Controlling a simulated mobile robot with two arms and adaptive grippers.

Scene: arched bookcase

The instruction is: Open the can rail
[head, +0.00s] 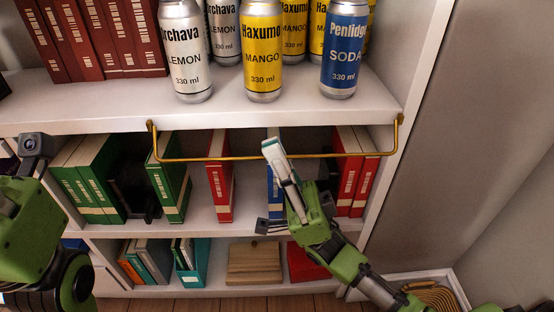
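The can rail (215,158) is a thin brass bar with bent ends. It hangs below the front edge of the can shelf, with its ends at the shelf's left and right. My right gripper (274,152) is at the middle of the bar, with its fingertips overlapping it. The fingers look close together, but I cannot tell whether they are shut on the bar or only in front of it. My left arm is at the left edge; its fingers do not show.
Silver lemon cans (186,55), yellow mango cans (262,55) and a blue soda can (344,50) stand on the shelf (225,118) above the rail. Green binders (88,178) and red books (219,178) stand below. The bookcase side wall (425,110) is at right.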

